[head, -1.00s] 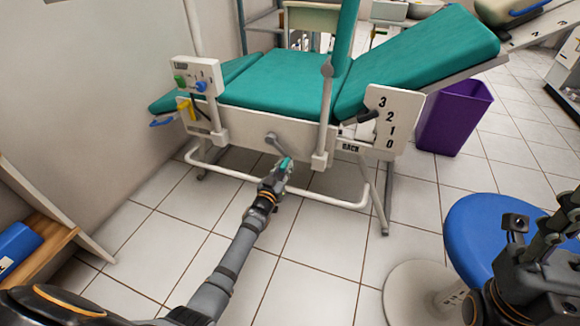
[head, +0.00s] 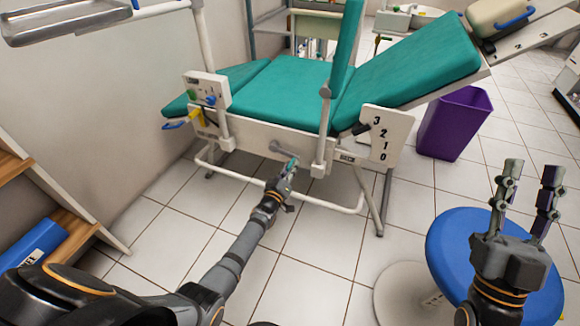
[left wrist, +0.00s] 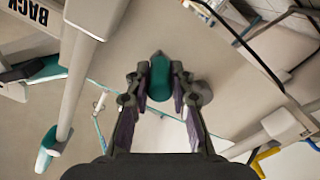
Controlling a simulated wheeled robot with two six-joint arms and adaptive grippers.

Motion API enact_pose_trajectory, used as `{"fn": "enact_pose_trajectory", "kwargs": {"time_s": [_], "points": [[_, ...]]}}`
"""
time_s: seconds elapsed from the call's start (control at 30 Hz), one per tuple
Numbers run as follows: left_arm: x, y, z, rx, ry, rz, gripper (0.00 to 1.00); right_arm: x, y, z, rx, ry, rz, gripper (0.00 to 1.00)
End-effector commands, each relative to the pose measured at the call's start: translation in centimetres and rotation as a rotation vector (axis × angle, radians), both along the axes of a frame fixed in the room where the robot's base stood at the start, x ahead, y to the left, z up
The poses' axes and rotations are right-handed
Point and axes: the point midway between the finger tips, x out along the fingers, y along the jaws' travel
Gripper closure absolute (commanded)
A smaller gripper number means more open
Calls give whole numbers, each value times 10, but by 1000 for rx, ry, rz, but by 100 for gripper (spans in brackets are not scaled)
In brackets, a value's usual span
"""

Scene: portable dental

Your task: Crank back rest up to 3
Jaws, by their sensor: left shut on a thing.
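The crank (head: 283,150) sits on the chair's side frame, its grey arm slanting down to the right to a teal handle (head: 294,162). My left gripper (head: 287,174) is shut on that handle; the left wrist view shows the handle (left wrist: 160,78) between the fingers. The green back rest (head: 415,75) slopes up to the right. A white scale plate (head: 399,138) marked BACK carries 3, 2, 1, 0 from top to bottom. Its dark pointer (head: 361,128) lies near the 2 and 3; the exact reading is unclear. My right gripper (head: 532,169) is open and empty, fingers up.
A blue stool (head: 449,238) stands at lower right, beside and behind my right gripper. A purple bin (head: 455,124) stands right of the chair. A control box (head: 207,90) is on the chair's left side. A metal tray (head: 65,20) hangs at upper left.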

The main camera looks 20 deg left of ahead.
Motion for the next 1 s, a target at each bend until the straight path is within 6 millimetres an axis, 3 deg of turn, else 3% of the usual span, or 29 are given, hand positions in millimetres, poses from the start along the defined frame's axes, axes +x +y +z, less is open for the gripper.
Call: {"fn": "enact_pose_trajectory", "kwargs": {"time_s": [0.1,0.2,0.5,0.7,1.0], "points": [[0,-1,6,-40,2,1,100,29,-2,-40,7,223,-6,64],[0,-1,9,-69,3,1,100,45,-3,-77,11,392,-10,64],[0,-1,16,-64,1,0,100,59,-4,-172,17,784,-10,64],[1,-2,19,-62,-2,-1,100,55,-3,-211,18,939,-7,64],[1,-2,21,-62,-3,0,100,49,-3,-234,19,1029,-4,64]]}}
